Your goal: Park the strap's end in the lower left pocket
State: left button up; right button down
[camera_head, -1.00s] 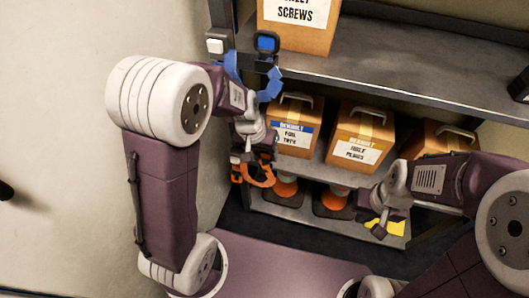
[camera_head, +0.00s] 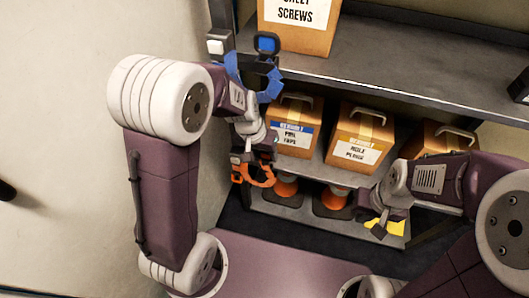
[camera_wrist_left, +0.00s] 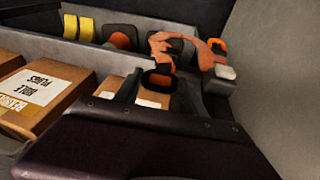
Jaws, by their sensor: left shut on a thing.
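An orange strap (camera_head: 262,178) hangs in a loop at the left side of the shelf, below my left wrist. In the left wrist view the strap (camera_wrist_left: 165,42) curves from a dark holder with a white mark (camera_wrist_left: 225,72) and an orange mark (camera_wrist_left: 218,45) toward my fingers. My left gripper (camera_wrist_left: 157,88) is shut on the strap's dark end piece (camera_wrist_left: 158,78), which has an orange rim. The holder's pockets are small and partly covered, so I cannot tell them apart surely. My right gripper (camera_head: 374,225) hangs in front of the lower shelf; its jaw opening is unclear.
A blue strap (camera_head: 258,78) hangs above, between a white-marked pocket (camera_head: 215,46) and a blue-marked one (camera_head: 267,42). Cardboard boxes (camera_head: 357,140) stand on the middle shelf. Orange-and-black brushes (camera_head: 332,198) stand below. The wall (camera_head: 60,120) is close on the left.

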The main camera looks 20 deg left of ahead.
pick_arm(q)
jog(key=shift+f+b, duration=1.2)
jog(key=shift+f, duration=0.2)
jog(key=o, duration=1.4)
jog(key=p+v, duration=0.5)
jog(key=v, duration=0.4)
jog(key=s+a+f+g+y, duration=0.1)
jog(key=s+a+f, duration=0.1)
jog(key=s, duration=0.4)
jog(key=s+a+f+g+y, duration=0.1)
jog(key=s+a+f, duration=0.1)
jog(key=s, duration=0.4)
jog(key=shift+n+t, duration=0.3)
jog(key=shift+n, duration=0.3)
jog(key=r+p, duration=0.9)
jog(key=w+r+p, duration=0.1)
jog(key=r+p, duration=1.9)
jog(key=shift+w+r, duration=0.15)
jog(key=shift+r, duration=0.05)
